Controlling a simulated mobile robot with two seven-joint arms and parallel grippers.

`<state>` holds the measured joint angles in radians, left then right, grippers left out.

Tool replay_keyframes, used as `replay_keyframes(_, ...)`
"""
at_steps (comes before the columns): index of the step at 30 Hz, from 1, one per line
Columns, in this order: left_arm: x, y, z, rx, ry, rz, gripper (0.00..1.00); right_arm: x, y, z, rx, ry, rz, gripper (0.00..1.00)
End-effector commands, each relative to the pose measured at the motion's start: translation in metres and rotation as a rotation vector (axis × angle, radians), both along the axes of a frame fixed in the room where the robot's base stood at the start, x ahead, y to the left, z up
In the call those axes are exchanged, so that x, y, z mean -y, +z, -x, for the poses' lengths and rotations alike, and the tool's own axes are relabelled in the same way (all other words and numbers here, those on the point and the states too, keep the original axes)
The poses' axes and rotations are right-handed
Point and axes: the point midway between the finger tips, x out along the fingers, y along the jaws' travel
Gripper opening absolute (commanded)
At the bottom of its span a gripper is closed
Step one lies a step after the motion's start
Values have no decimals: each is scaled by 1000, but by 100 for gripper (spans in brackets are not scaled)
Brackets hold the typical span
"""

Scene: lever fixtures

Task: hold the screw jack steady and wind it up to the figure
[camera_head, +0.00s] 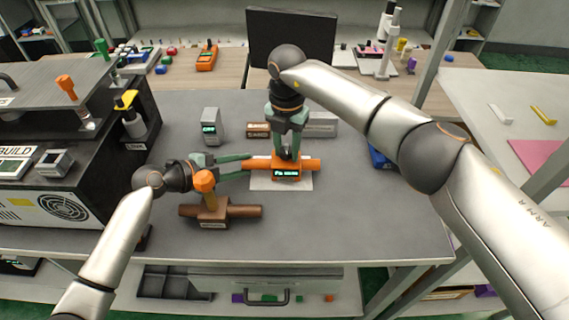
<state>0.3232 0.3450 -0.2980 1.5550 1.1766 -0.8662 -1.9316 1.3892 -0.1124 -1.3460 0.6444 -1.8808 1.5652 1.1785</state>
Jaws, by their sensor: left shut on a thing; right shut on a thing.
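An orange fixture (308,165) with a horizontal bar and a small lit display stands on a white plate (300,184); I take it to be the screw jack. The figure on its display is too small to read surely. My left gripper (248,163) reaches in from the left and is shut on the left end of the orange bar. My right gripper (286,154) points down from above and is shut on the top part of the jack. That part is mostly hidden by the fingers.
Behind the jack are a grey box with a display (211,126), a brown block (258,130) and a grey block (322,125). The grey bench (370,220) is clear at front right.

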Motion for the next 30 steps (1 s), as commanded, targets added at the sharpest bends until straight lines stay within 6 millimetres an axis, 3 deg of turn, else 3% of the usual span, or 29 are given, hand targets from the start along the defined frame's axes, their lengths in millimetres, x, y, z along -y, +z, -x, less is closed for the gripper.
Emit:
replay_keyframes(1, 2, 6, -2, 13, 0, 10, 0, 2, -10, 3, -12, -38, 5, 0)
replay_keyframes(3, 2, 6, -2, 12, 1, 11, 0, 2, -10, 3, -12, -84, 3, 0)
replay_keyframes(4, 2, 6, -2, 12, 1, 11, 0, 2, -10, 3, -13, -96, 3, 40)
replay_keyframes(11, 2, 6, -2, 11, -1, 11, 0, 1, -9, 3, -12, -87, 2, 66)
replay_keyframes(30, 1, 2, -1, 4, 1, 5, 0, 0, 44, 3, -10, -84, 0, 68)
